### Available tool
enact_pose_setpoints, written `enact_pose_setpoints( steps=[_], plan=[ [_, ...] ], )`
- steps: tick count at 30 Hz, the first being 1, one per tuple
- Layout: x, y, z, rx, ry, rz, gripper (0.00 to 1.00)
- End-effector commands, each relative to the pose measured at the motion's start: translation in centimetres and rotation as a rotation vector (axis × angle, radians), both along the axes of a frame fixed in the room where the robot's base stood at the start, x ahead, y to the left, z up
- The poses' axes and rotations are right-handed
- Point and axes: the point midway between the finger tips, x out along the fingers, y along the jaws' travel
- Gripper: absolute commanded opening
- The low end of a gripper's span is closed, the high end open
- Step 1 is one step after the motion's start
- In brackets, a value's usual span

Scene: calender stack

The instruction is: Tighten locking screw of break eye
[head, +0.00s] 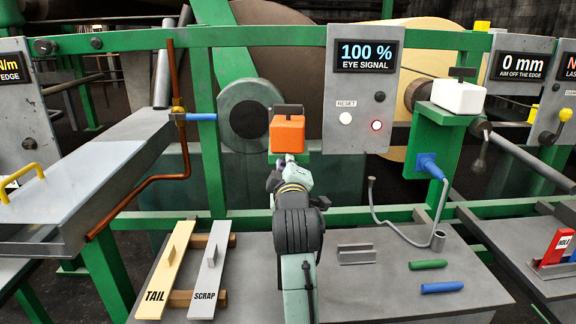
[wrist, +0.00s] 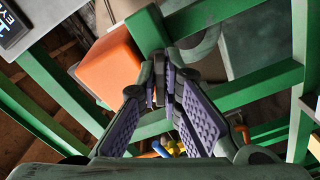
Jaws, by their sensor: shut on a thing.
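An orange box (head: 287,133), which looks like the break eye, is mounted at the green frame in the middle of the head view, with a dark part on top. It fills the upper left of the wrist view (wrist: 108,66). My gripper (head: 286,160) is just below and in front of it. In the wrist view my gripper's fingertips (wrist: 163,88) are close together beside the box, shut on a small part that seems to be the locking screw. The fingers hide most of that part, so its turn cannot be seen. The panel display (head: 367,56) reads "100 % EYE SIGNAL".
A white box (head: 458,97) sits on a green bracket at right, with a blue-plugged cable (head: 428,165) below. TAIL (head: 160,285) and SCRAP (head: 207,280) plates lie on the bench left of my arm. Green (head: 428,264) and blue (head: 442,287) rods lie right.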

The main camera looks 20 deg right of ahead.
Motion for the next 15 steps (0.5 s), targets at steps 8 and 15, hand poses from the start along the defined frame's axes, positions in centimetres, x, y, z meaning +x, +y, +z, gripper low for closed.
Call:
enact_pose_setpoints(
  steps=[8, 15],
  plan=[
    [0.0, -0.01, -0.07, -0.001, 0.002, 0.0, 0.22],
    [0.0, 0.0, -0.04, -0.001, 0.001, 0.0, 0.27]
  ],
)
